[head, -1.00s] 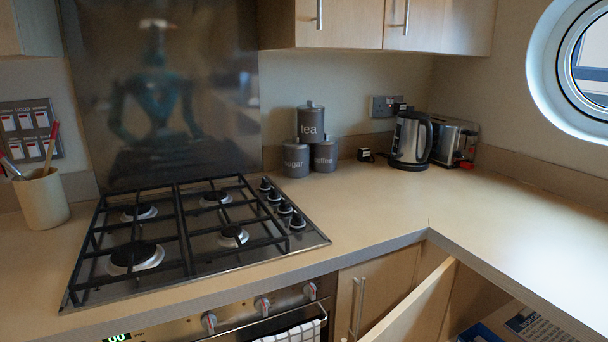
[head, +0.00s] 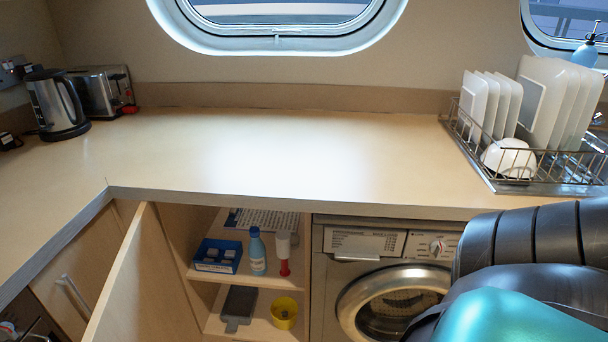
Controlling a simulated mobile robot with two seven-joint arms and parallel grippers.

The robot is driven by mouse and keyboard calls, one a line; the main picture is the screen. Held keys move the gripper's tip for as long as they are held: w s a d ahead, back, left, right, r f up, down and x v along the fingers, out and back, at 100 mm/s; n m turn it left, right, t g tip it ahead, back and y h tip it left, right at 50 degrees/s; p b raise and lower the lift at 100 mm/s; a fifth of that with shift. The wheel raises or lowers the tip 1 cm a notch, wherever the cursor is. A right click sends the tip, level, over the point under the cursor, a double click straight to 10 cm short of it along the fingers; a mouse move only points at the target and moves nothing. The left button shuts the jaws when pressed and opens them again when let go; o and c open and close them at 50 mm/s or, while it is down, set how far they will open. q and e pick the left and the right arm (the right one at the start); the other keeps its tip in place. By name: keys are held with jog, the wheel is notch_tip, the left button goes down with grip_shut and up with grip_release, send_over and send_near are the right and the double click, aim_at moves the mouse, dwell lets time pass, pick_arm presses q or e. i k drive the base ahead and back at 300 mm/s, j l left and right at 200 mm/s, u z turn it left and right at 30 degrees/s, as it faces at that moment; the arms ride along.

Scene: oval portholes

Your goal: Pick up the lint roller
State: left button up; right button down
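The lint roller (head: 283,254) appears to be the upright item with a white top and a red handle below. It stands on the upper shelf of the open cupboard under the counter, right beside a blue bottle (head: 257,252). Neither gripper is in the head view. Part of my arm, dark with a teal section, fills the lower right corner, well to the right of the cupboard.
The open cupboard door (head: 145,285) stands out left of the shelves. A blue box (head: 218,256) shares the upper shelf; a yellow cup (head: 284,312) and grey item (head: 239,306) are below. A washing machine (head: 385,290) stands right. The counter's middle is clear; a dish rack (head: 490,181) stands right.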

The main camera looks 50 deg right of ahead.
aim_at(285, 272)
jog(key=k+j+z, duration=0.15)
jog(key=z, duration=1.2)
jog(key=k+j, duration=0.1)
jog(key=k, duration=0.4)
